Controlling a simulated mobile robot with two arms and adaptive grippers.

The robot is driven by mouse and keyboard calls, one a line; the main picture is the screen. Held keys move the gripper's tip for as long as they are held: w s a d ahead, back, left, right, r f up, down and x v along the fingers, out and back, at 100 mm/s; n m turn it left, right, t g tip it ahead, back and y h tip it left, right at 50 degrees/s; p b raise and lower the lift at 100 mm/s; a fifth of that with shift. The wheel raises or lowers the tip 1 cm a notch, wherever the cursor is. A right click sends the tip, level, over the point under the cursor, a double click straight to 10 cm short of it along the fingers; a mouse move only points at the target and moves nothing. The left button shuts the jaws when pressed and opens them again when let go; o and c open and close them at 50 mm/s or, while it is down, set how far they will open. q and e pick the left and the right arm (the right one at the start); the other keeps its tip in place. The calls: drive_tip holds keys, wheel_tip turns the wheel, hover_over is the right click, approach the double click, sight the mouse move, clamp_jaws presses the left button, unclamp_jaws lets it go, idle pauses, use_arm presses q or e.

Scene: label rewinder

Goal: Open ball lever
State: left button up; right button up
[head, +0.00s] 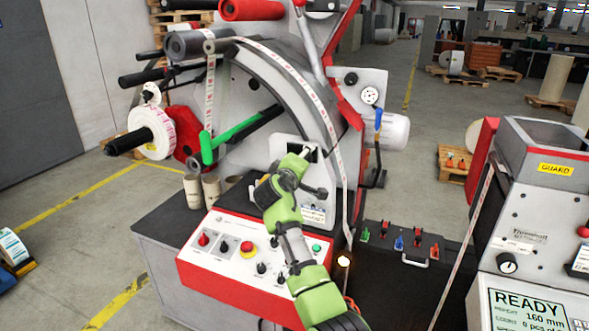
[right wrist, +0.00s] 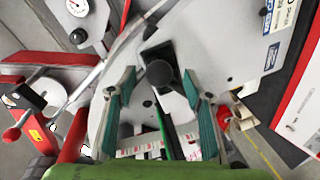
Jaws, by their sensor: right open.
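The ball lever's round black knob (right wrist: 159,73) shows in the right wrist view, in front of a dark rectangular slot in a light grey plate. My right gripper (right wrist: 157,84) is open, with one finger to each side of the knob in the picture. I see no clear contact, and cannot tell how deep the knob sits between the fingers. In the head view my right gripper (head: 311,172) is at the plate on the rewinder's front, and it largely hides the lever. My left gripper is not in view.
A red-framed control panel (head: 245,258) with knobs and a red stop button lies below the arm. A green-handled lever (head: 232,132) stands left of the gripper. A label web (head: 343,190) runs down just right of it. A grey machine with a READY screen (head: 527,312) stands at right.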

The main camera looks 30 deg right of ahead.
drive_tip(key=v, duration=0.9)
drive_tip(key=shift+a, duration=0.3)
drive_tip(key=shift+s, duration=0.1)
